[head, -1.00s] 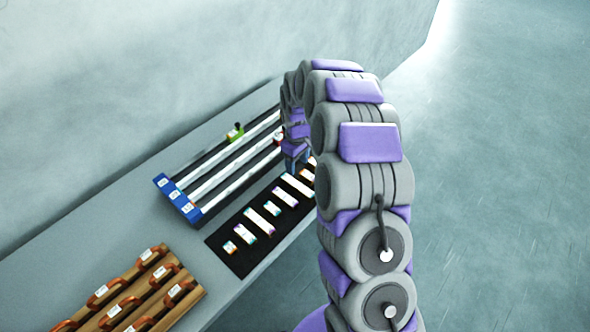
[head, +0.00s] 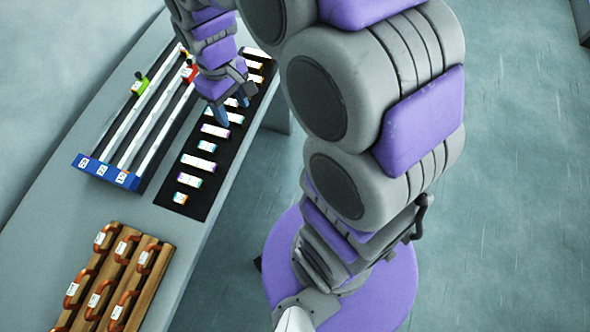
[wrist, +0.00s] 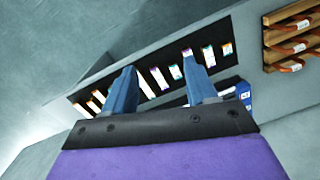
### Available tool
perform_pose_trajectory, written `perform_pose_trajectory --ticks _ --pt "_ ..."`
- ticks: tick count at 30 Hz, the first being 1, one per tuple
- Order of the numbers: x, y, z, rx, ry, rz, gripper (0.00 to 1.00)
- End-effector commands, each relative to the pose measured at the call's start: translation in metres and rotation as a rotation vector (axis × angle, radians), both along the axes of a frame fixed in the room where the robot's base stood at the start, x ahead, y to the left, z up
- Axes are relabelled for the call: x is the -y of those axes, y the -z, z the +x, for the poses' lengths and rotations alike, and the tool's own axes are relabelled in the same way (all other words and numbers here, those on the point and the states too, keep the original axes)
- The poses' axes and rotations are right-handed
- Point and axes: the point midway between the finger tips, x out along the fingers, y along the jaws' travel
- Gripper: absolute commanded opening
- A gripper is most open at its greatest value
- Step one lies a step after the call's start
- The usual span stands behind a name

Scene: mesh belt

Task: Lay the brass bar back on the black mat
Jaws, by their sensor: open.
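The black mat (head: 200,208) lies along the front of the bench with several short labelled bars across it in a row. The mat also shows in the wrist view (wrist: 172,100), beyond my fingers. I cannot make out which bar is the brass one; an orange-brown bar (head: 255,78) lies near the mat's far end. My gripper (head: 233,106) is over the far half of the mat, pointing down. Its two blue fingers are spread wide in the wrist view (wrist: 160,88), with nothing held between them. My arm and gripper hide part of the mat.
A rack of pale rails with blue numbered ends (head: 105,172) stands left of the mat, with a green clamp (head: 140,84) and a red clamp (head: 189,71). A wooden rack with orange handles (head: 120,280) is nearer. Bare bench lies between it and the mat.

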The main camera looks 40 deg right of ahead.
Motion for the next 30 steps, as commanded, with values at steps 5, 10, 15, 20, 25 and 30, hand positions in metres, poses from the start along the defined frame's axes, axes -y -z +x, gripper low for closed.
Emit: perform_pose_trajectory --ticks 5,10,15,20,25,30 --pt "0.004 -0.022 -0.066 -0.02 0.091 -0.018 0.57" --pt "0.008 -0.031 -0.129 -0.042 0.191 -0.035 0.57" --pt "0.011 -0.032 -0.182 -0.066 0.284 -0.051 0.57" --pt "0.012 -0.029 -0.211 -0.079 0.337 -0.059 0.57" --pt "0.012 -0.029 -0.22 -0.082 0.355 -0.06 0.57" --pt "0.012 -0.029 -0.219 -0.083 0.354 -0.061 0.57"
